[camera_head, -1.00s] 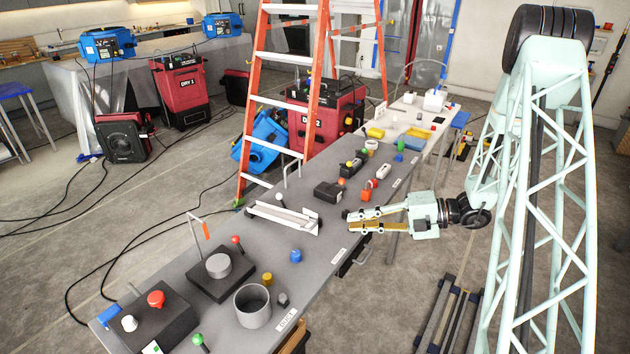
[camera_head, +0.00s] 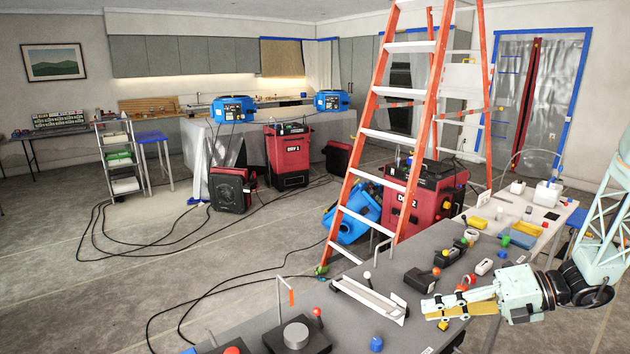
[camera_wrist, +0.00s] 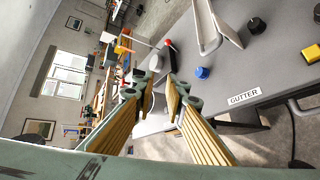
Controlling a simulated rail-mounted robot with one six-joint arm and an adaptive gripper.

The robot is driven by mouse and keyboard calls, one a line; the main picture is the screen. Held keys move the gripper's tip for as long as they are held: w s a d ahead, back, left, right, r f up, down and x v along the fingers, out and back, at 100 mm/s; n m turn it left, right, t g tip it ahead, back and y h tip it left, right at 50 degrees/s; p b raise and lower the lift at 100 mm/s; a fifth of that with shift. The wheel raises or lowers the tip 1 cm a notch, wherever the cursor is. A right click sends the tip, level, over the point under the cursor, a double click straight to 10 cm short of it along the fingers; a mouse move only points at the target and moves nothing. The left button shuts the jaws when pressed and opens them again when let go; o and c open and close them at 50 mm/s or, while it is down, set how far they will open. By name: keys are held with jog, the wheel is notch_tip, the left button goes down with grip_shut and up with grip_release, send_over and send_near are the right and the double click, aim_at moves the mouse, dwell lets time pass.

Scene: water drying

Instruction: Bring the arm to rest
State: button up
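My gripper (camera_head: 424,308) is at the right of the head view, pointing left over the front edge of the grey bench (camera_head: 345,330). Its two yellow-padded fingers are apart and nothing is between them. It is just right of the white gutter piece (camera_head: 370,298), seemingly apart from it; its height above the bench is hard to judge. In the wrist view the gripper (camera_wrist: 163,82) shows both fingers with a gap between them, and the gutter piece (camera_wrist: 207,28) and a blue knob (camera_wrist: 202,73) lie beyond.
Connectors and small coloured parts (camera_head: 450,257) sit on the bench behind my gripper. A lever with a red ball (camera_head: 318,312) stands left. An orange ladder (camera_head: 385,150) and red dryers (camera_head: 425,200) stand behind the bench. Open floor (camera_head: 110,290) with black cables is at left.

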jog(key=s+a+r+n+g+h, duration=0.4)
jog(key=s+a+r+n, duration=0.6)
jog(key=s+r+n, duration=0.25)
jog(key=s+r+n+t+h, duration=0.1)
jog(key=s+r+n+h, duration=0.2)
jog(key=s+n, duration=0.4)
jog(key=s+r+n+t+h, duration=0.1)
jog(key=s+r+n, duration=0.3)
jog(key=s+n, duration=0.4)
jog(key=s+d+r+n+t+h+b, duration=0.1)
jog(key=s+r+n+h, duration=0.3)
jog(key=s+n, duration=0.4)
jog(key=shift+s+r+t+h, duration=0.3)
jog(key=shift+s+r+t, duration=0.05)
jog(key=shift+t, duration=0.25)
jog(key=shift+n, duration=0.25)
dwell(2.3)
jog(key=o, duration=0.4)
jog(key=shift+w, duration=0.15)
jog(key=shift+c, duration=0.2)
